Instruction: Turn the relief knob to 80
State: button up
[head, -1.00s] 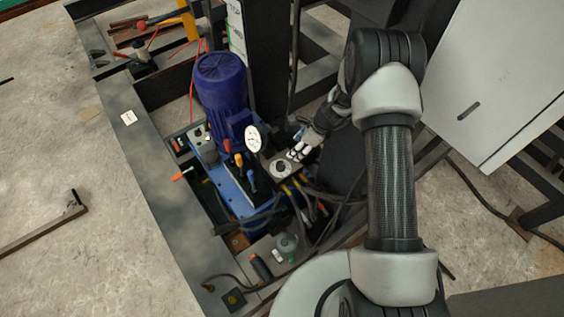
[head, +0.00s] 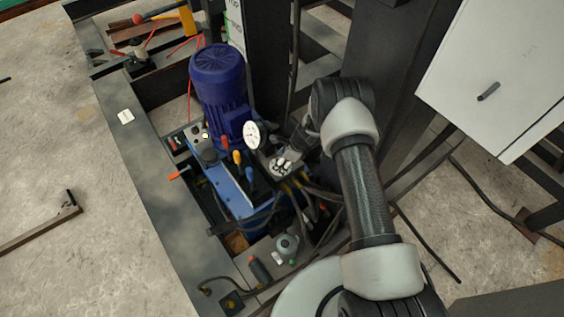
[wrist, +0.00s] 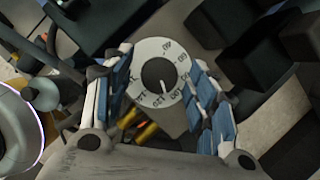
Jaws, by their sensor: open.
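In the wrist view the relief knob (wrist: 157,73) is a round black knob inside a pale ring scale. Its white pointer mark points down, seemingly between the marks that look like 100 and 120; the small digits are hard to read. My gripper (wrist: 158,66) is open, with one blue-padded finger on each side of the dial and the knob between them. I cannot tell whether either finger touches it. In the head view my gripper (head: 283,163) is over the valve block beside the white gauge (head: 252,135), hiding most of the knob.
A blue motor (head: 218,80) stands just left of the gauge. Upright levers (head: 238,159) with coloured handles stand close by the block. Hoses (head: 318,190) run below it. A dark steel column (head: 385,110) and a white cabinet (head: 490,70) are to the right.

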jog(key=shift+c, duration=0.3)
jog(key=c, duration=1)
jog(key=shift+n, duration=0.3)
jog(key=n+g+b, duration=0.1)
jog(key=n+b, duration=0.1)
jog(key=b, duration=0.1)
jog(key=shift+w+f, duration=0.1)
jog(key=shift+f, duration=0.05)
jog(key=n+g+b, duration=0.1)
jog(key=n, duration=0.2)
jog(key=n+g, duration=0.1)
jog(key=n, duration=0.3)
jog(key=shift+w+g+b, duration=0.15)
jog(key=shift+g+b, duration=0.15)
jog(key=shift+g, duration=0.1)
jog(key=shift+n+g+h, duration=0.4)
jog(key=shift+n+g, duration=0.2)
jog(key=shift+n, duration=1)
jog(key=shift+r, duration=0.2)
